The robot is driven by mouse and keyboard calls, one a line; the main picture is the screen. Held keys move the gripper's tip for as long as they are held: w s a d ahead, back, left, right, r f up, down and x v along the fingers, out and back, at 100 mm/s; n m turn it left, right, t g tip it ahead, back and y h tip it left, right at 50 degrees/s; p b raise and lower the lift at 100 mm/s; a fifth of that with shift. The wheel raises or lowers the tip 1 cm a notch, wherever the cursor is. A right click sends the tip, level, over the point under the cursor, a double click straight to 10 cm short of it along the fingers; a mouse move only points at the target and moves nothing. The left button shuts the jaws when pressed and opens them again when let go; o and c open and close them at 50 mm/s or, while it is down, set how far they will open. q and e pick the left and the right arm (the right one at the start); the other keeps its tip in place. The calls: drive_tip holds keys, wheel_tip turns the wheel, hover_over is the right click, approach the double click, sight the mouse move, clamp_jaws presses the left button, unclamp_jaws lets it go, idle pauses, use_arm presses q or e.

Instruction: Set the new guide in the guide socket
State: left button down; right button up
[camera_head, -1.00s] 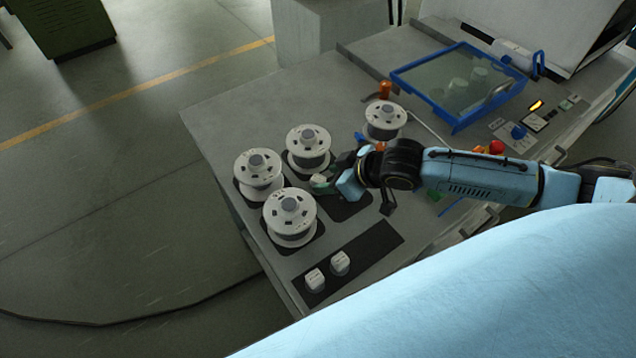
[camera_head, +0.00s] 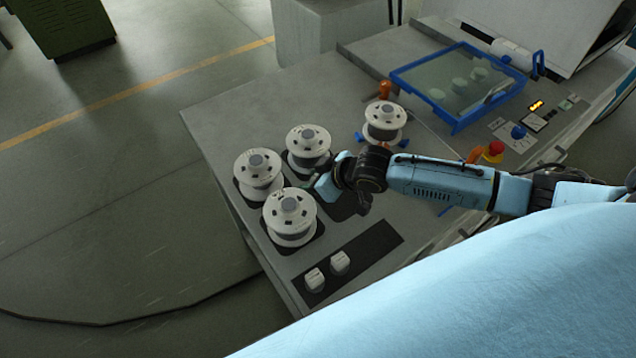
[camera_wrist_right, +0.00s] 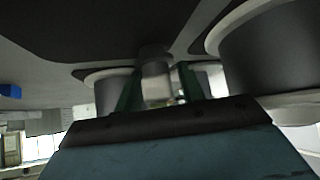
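My right gripper (camera_head: 311,181) is low among the white spools, its fingers largely hidden by the spools and its own wrist in the head view. In the right wrist view its two green fingers (camera_wrist_right: 160,88) stand on either side of a small pale cylinder (camera_wrist_right: 157,82) with a darker grey end, seemingly the guide, and appear to touch it. Two small white capped pieces (camera_head: 340,262) stand on a black strip (camera_head: 372,250) at the table's front. I cannot make out which part is the guide socket. My left gripper is not in view.
White spools (camera_head: 290,213) stand close around the gripper on dark pads; another spool (camera_head: 384,120) is farther back. A blue-framed clear cover (camera_head: 455,124) lies at the back right over several pale round parts. The table's back left is clear.

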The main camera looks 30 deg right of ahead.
clamp_jaws()
